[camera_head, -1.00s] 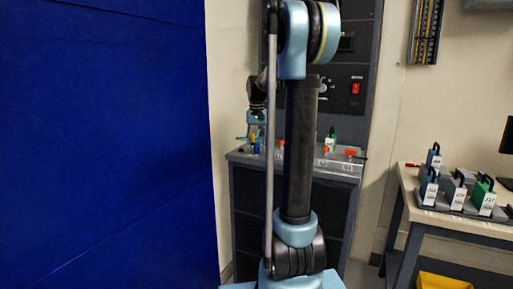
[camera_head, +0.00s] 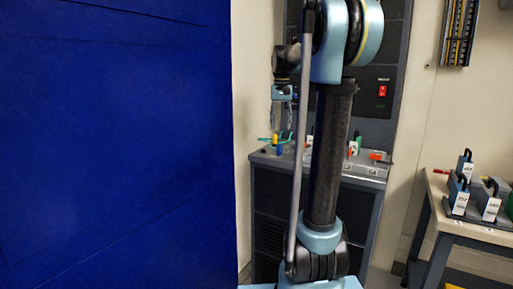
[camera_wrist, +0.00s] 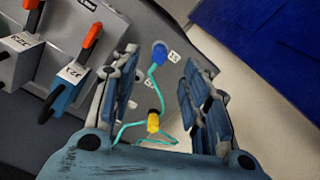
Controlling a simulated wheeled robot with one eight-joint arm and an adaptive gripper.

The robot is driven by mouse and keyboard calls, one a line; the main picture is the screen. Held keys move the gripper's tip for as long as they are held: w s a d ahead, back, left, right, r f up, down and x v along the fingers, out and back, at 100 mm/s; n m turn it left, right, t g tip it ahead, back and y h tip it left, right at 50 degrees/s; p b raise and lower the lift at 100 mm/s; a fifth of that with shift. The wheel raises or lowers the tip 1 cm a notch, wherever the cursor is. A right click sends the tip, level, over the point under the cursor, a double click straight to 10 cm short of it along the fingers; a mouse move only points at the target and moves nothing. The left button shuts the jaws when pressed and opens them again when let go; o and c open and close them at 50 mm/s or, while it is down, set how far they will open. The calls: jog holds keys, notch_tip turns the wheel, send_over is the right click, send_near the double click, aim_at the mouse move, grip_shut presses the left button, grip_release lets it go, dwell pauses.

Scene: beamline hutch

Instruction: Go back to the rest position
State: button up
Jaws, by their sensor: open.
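My gripper (camera_head: 281,126) hangs above the left part of the grey-topped cabinet (camera_head: 262,158) in the head view, partly beside my arm's column. In the wrist view my gripper (camera_wrist: 160,78) has its two blue fingers spread wide, with nothing held between them. Below and between the fingers show a blue plug (camera_wrist: 159,52) and a yellow plug (camera_wrist: 153,122), joined by a thin teal cable (camera_wrist: 151,84). The fingers look apart from both plugs.
A large blue panel (camera_head: 115,140) fills the left of the head view. A table (camera_head: 470,228) with several handled blocks stands at right.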

jog(key=s+f+n+t, duration=0.1)
jog(key=s+f, duration=1.3)
jog(key=s, duration=0.2)
jog(key=s+f+n+t, duration=0.1)
jog(key=s+f, duration=1.3)
jog(key=s, duration=0.3)
jog(key=shift+f, duration=0.15)
jog(key=shift+w, duration=0.1)
jog(key=shift+w+f, duration=0.2)
jog(key=shift+w, duration=0.15)
